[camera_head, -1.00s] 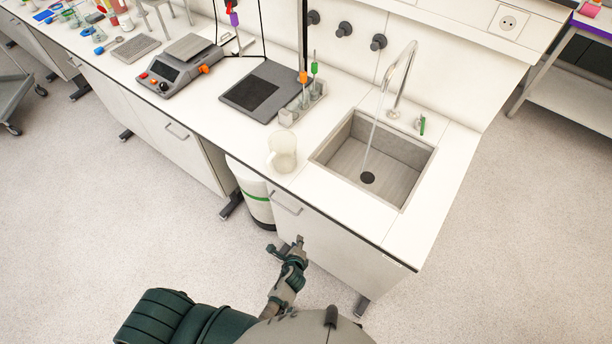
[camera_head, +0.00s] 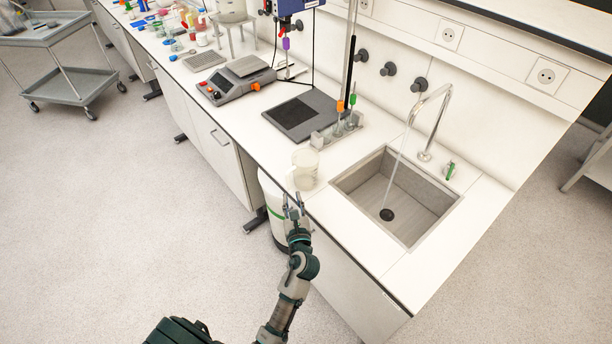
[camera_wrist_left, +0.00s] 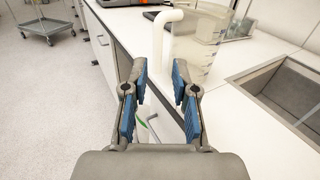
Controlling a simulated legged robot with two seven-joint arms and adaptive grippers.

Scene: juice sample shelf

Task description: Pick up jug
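The jug (camera_head: 307,167) is clear and stands upright on the white counter, left of the sink and close to the front edge. In the left wrist view the jug (camera_wrist_left: 203,45) shows its pale handle (camera_wrist_left: 166,30) toward me. My left gripper (camera_head: 293,203) is at the counter's front edge, just short of the jug. I see no contact. My right gripper is not in view.
The sink (camera_head: 395,195) with running water lies right of the jug. A rack of tubes (camera_head: 337,130), a dark plate (camera_head: 293,115) and a scale (camera_head: 235,80) stand behind it. A white bin (camera_head: 278,215) is below the counter. A grey cart (camera_head: 68,70) stands far left.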

